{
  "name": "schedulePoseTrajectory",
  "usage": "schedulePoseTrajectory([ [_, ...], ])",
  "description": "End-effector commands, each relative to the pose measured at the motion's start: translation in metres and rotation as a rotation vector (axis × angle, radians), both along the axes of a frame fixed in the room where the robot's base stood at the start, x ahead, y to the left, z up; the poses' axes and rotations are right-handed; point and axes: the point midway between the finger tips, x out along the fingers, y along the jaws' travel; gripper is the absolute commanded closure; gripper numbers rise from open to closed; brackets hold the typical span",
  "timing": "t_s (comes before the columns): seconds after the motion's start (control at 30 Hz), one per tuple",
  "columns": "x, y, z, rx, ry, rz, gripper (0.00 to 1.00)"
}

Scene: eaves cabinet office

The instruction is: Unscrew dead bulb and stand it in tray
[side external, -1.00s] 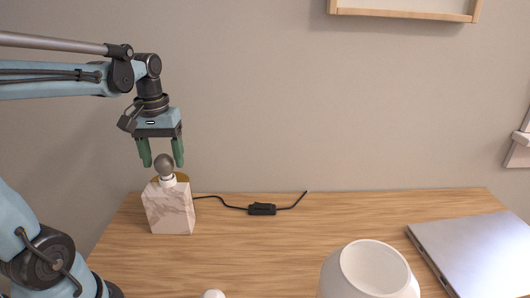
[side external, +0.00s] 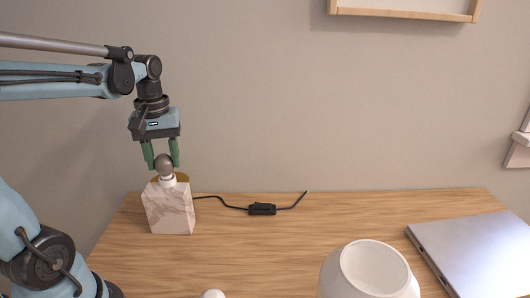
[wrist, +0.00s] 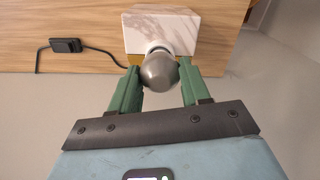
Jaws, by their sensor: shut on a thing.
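The dead bulb (side external: 164,163), grey and round, stands upright in the white socket on top of a marbled stone lamp base (side external: 170,210). My gripper (side external: 161,164) points down from above with its green fingers shut on the bulb, one on each side. In the wrist view the bulb (wrist: 159,72) sits between the two fingertips (wrist: 160,76), with the socket collar and the lamp base (wrist: 160,32) beyond it. I cannot make out a tray in either view.
A black cord with an inline switch (side external: 262,209) runs right from the lamp. A white, open-topped rounded vessel (side external: 338,275) stands at the front. A small white round thing (side external: 213,294) shows at the bottom edge. A laptop (side external: 475,250) lies at right. The middle of the desk is clear.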

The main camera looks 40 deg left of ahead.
Motion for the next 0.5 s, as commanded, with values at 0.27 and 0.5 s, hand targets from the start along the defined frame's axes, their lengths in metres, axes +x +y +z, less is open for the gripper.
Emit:
schedulePoseTrajectory([
  [0.27, 0.0002, -0.0001, 0.0004, 0.000, 0.000, 0.346, 0.85],
  [0.5, 0.0002, -0.0001, 0.0005, 0.000, 0.000, 0.480, 0.85],
])
